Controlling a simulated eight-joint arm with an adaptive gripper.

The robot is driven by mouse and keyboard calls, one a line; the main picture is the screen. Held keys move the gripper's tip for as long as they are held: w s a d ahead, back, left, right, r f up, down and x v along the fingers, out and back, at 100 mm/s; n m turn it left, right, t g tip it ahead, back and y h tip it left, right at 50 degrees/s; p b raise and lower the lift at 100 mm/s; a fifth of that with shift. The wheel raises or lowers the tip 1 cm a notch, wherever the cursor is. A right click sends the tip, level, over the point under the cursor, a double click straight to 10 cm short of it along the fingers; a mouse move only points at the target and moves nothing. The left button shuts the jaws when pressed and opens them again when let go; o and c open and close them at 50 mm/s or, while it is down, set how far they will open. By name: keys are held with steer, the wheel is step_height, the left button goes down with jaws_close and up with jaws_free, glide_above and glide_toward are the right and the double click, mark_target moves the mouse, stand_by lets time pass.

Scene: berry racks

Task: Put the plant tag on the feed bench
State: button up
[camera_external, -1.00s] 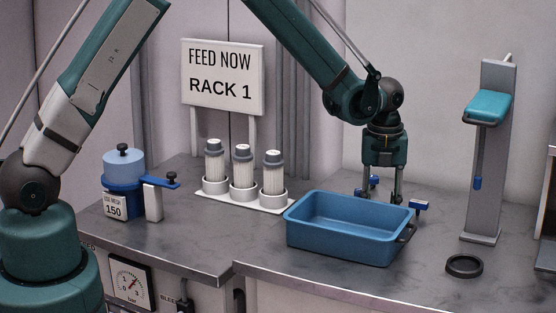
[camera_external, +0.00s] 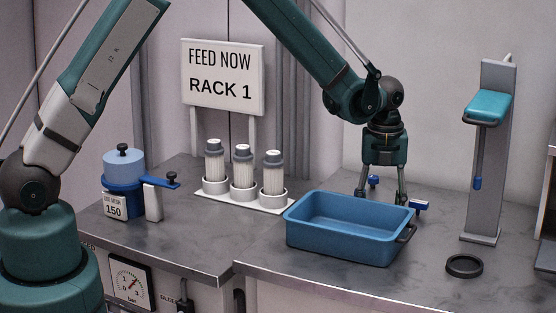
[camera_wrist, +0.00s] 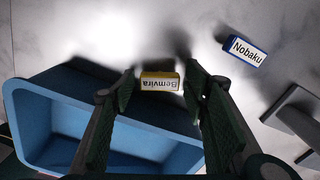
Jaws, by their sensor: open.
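My gripper (camera_external: 382,195) is open behind the blue tub on the grey bench, its fingers pointing down. In the wrist view my gripper (camera_wrist: 161,78) has a small yellow-edged tag marked "Bemvira" (camera_wrist: 160,82) in the gap between its fingertips, with no clear grip on it. In the external view the tub and fingers hide this tag. A second tag, blue-edged and marked "Nobaku" (camera_wrist: 245,50), lies apart to the upper right. Neither label says which is the plant tag. The grey bench (camera_external: 345,279) runs under the tub.
The blue tub (camera_external: 340,245) stands close in front of my gripper; its wall also shows in the wrist view (camera_wrist: 30,125). A grey post (camera_external: 485,200) and a black ring (camera_external: 464,266) stand right. White-ribbed cartridges (camera_external: 242,168) and a "RACK 1" sign (camera_external: 222,78) are left.

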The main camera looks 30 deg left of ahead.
step_height(320, 180, up, 12)
stand_by(0.6)
steer(key=shift+f, duration=0.1)
stand_by(0.4)
steer(key=s+a+r+n+t, duration=0.1)
steer(key=s+a+r+n, duration=0.2)
steer(key=a+r+n, duration=0.45)
steer(key=s+a+r+n+t+h, duration=0.1)
steer(key=s+a+r+n, duration=0.3)
steer(key=a, duration=0.6)
steer(key=s+a+r+n+t, duration=0.1)
steer(key=a+r+n, duration=0.2)
steer(key=a+r, duration=0.5)
steer(key=s+a+f+n+t+y, duration=0.1)
steer(key=s+a+n+t, duration=0.3)
steer(key=s+a+n, duration=1.3)
steer(key=shift+s+a, duration=1.95)
steer(key=shift+a, duration=0.4)
